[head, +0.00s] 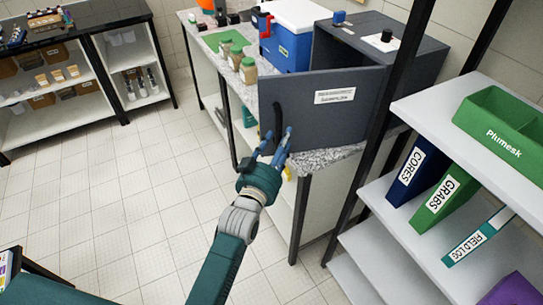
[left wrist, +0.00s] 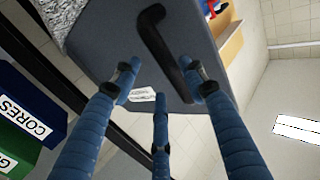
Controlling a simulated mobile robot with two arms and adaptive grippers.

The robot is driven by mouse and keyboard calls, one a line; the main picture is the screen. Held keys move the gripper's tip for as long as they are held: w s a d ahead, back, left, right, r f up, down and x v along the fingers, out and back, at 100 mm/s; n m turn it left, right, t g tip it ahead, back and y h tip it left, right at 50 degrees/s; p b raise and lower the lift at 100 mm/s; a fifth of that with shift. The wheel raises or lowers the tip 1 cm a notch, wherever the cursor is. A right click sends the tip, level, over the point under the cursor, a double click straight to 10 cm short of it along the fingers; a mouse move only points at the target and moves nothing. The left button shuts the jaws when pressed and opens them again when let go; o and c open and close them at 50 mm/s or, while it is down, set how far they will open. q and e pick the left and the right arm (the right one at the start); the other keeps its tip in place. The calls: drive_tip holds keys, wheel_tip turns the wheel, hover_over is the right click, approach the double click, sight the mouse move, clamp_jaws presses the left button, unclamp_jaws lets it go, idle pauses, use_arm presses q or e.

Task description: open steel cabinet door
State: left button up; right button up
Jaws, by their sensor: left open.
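The steel cabinet (head: 428,68) is dark grey and stands on the speckled counter. Its door (head: 345,122) stands swung out from the body, hinged at the near right side, with a white label on its face. A black curved handle (head: 278,115) is near the door's free edge. It also shows in the left wrist view (left wrist: 160,48). My left gripper (head: 276,143) is open and empty at the handle's lower end. In the left wrist view its fingers (left wrist: 160,88) are spread, with the handle just ahead between the upper two; contact cannot be told. My right gripper is out of view.
Jars with green lids (head: 248,71) and a blue cooler box (head: 287,48) stand on the counter left of the cabinet. A black-framed shelf (head: 430,110) with binders and a green Plumesk bin (head: 508,125) is close on the right. The tiled floor (head: 120,210) at left is clear.

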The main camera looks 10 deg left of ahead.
use_arm(q)
drive_tip(key=s+a, duration=0.1)
drive_tip(key=s, duration=0.8)
drive_tip(key=shift+s+a, duration=0.35)
